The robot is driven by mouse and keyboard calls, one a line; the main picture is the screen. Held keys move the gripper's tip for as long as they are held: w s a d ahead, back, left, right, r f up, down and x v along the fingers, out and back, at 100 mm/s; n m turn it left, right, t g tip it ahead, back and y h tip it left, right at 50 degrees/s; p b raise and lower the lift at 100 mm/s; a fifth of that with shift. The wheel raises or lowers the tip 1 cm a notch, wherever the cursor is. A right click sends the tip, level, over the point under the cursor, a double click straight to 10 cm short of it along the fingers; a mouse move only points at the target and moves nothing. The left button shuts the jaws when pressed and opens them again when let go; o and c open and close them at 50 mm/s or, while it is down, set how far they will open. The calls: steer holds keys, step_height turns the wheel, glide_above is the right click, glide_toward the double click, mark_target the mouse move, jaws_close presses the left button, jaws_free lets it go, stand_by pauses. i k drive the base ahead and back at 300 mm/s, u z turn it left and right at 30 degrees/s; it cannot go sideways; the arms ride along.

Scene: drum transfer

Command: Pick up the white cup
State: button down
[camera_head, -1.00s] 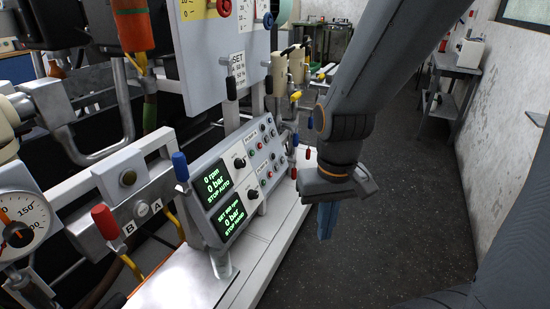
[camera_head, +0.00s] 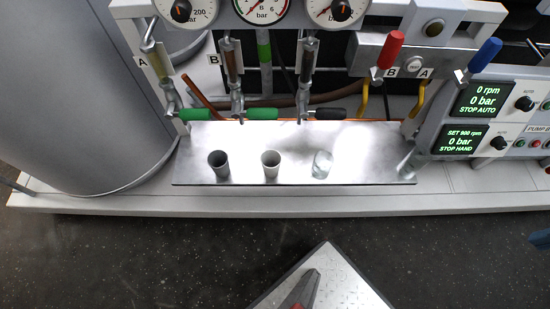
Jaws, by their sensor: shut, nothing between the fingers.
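Three cups stand upright in a row on a metal tray (camera_head: 380,170). The left cup (camera_head: 218,167) is dark grey. The rest of my arm is out of view.
Taps with a green handle (camera_head: 195,114) and a black handle (camera_head: 330,114) hang above the tray's back edge. A big grey drum (camera_head: 80,90) stands at left. A control panel (camera_head: 480,115) and a blue-handled lever (camera_head: 485,54) are at right.

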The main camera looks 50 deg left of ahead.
mark_target(270, 160)
steer(key=u, duration=1.25)
steer(key=k, duration=0.2)
steer(key=u, duration=3.35)
steer(key=i, duration=1.2)
steer(key=z, duration=3)
